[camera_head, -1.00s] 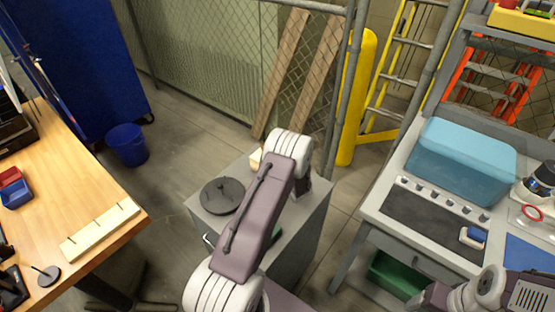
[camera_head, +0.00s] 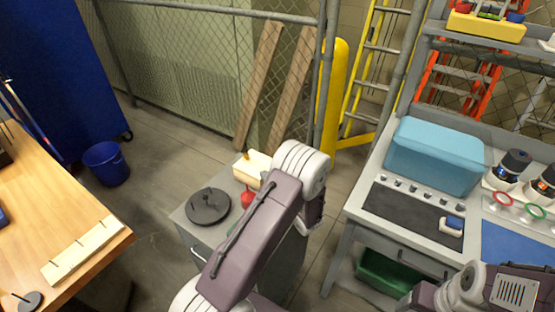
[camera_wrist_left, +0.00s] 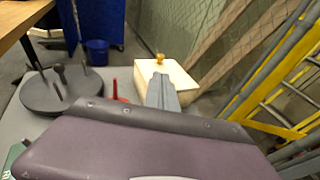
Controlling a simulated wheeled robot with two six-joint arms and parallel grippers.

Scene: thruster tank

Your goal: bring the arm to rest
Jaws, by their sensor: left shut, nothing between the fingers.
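My left arm (camera_head: 255,235) rises from the bottom middle of the head view, bent at a white joint, in front of a grey cabinet. Its gripper is mostly hidden behind the arm there. In the left wrist view, the left gripper (camera_wrist_left: 162,92) shows as narrow grey fingers, shut and empty. Behind the fingertips in that picture is a cream block (camera_wrist_left: 182,76) with a brass knob. I cannot tell whether they touch. My right arm (camera_head: 490,292) shows at the bottom right of the head view; its gripper is out of view.
On the grey cabinet (camera_head: 190,240) are a dark disc (camera_head: 207,207) with a post, a red item (camera_head: 248,198) and the cream block (camera_head: 257,164). A wooden table (camera_head: 30,215) stands left, a grey workbench (camera_head: 355,208) right. Open floor lies around the blue bucket (camera_head: 105,163).

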